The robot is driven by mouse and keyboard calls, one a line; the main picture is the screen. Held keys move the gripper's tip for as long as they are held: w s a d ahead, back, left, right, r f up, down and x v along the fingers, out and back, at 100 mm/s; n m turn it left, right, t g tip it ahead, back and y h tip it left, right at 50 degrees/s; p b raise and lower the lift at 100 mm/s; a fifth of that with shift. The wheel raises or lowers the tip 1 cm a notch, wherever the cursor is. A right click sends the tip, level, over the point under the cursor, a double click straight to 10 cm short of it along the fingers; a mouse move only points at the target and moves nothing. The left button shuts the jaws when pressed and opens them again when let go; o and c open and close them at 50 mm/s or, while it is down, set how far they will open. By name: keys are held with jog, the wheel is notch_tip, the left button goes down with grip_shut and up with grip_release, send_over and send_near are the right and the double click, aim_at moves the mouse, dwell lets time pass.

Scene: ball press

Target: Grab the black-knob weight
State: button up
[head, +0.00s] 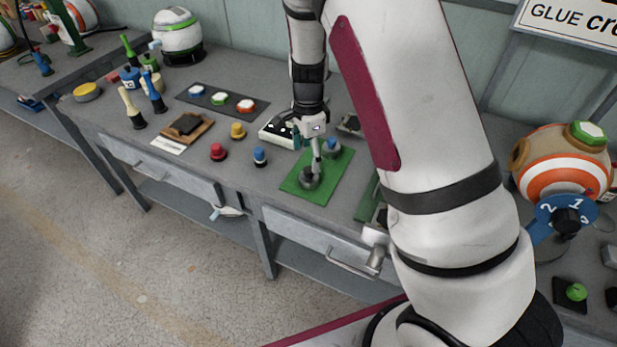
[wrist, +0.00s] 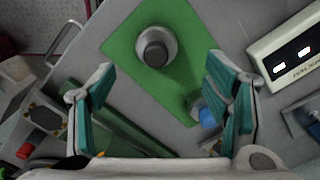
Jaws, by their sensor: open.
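The black-knob weight (head: 309,180) is a grey cylinder standing on the green mat (head: 322,192) on the workbench. In the wrist view the weight (wrist: 156,48) shows from above at the top middle, its dark round knob in the centre. My gripper (head: 316,158) is just above the weight in the head view. In the wrist view my gripper (wrist: 160,67) is open and empty, with teal-padded fingers wide apart; the weight lies beyond and between the fingertips. A blue-knob weight (head: 332,147) stands on the same mat, partly hidden by the right finger in the wrist view (wrist: 207,114).
A white device with displays (wrist: 292,54) stands right of the mat in the wrist view. My arm hides part of the bench to the right.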

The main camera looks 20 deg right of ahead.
aim_at(309, 168)
notch_tip(309, 168, down, 3)
jog(key=shift+r, duration=0.15)
jog(key=f, duration=0.4)
jog(key=shift+s+p, duration=0.25)
jog(key=shift+p, duration=0.05)
jog(key=shift+f, duration=0.6)
jog(key=shift+w, duration=0.1)
grip_shut()
jog(key=shift+r, duration=0.1)
